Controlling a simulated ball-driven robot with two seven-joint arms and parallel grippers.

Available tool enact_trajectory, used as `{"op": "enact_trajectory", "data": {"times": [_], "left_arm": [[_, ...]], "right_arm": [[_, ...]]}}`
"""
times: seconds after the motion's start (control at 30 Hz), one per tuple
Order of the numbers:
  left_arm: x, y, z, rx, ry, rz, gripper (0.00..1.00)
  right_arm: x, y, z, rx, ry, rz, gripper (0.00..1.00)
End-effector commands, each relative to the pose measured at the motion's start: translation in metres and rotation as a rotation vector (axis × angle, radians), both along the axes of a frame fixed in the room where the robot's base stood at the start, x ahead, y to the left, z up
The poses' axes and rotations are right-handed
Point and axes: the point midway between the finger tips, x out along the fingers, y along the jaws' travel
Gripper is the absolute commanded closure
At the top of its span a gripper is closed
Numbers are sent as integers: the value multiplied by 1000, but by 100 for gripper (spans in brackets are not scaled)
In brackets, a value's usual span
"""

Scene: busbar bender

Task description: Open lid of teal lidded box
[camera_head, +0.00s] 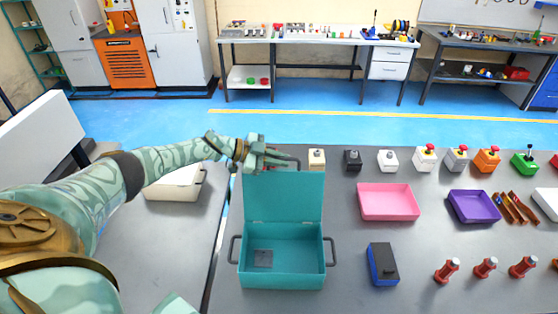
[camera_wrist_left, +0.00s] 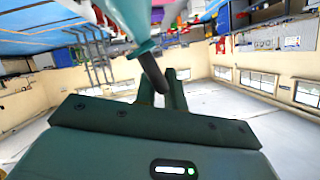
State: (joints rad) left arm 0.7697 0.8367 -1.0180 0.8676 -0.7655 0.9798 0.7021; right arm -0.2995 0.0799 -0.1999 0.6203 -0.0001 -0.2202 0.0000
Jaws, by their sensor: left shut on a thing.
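The teal lidded box (camera_head: 281,275) stands on the grey table with its lid (camera_head: 284,196) raised about upright at the back. Dark handles sit on both sides of the box. My left gripper (camera_head: 272,160) is at the lid's top edge, shut on the dark lid handle. In the left wrist view the dark lid handle (camera_wrist_left: 152,72) runs between the fingers, with the teal lid above it. My right gripper is not in view.
A pink tray (camera_head: 388,215), a purple tray (camera_head: 474,220) and a blue-black box (camera_head: 382,264) stand to the right. Several button boxes line the table's back. A cream container (camera_head: 176,192) lies left, under my arm. Table between box and pink tray is clear.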

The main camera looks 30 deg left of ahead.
Motion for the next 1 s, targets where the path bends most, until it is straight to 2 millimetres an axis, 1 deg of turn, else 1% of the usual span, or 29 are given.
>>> {"op": "enact_trajectory", "data": {"times": [0.03,0.3,0.33,0.37,0.4,0.73,0.87,1.0], "left_arm": [[-1,0,-4,5,5,-1,100],[-2,0,-4,6,5,-1,100],[-2,0,-4,6,5,-1,81],[-1,0,-4,6,5,-1,72],[-1,0,-4,6,4,-1,68],[-3,3,-2,5,2,-1,68],[-13,16,5,7,3,1,68],[-35,41,17,8,2,2,68]], "right_arm": [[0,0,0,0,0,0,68],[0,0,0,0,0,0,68],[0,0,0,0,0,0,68],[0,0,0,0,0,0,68],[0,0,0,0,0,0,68],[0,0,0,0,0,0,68],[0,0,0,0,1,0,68],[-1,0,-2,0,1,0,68]]}}
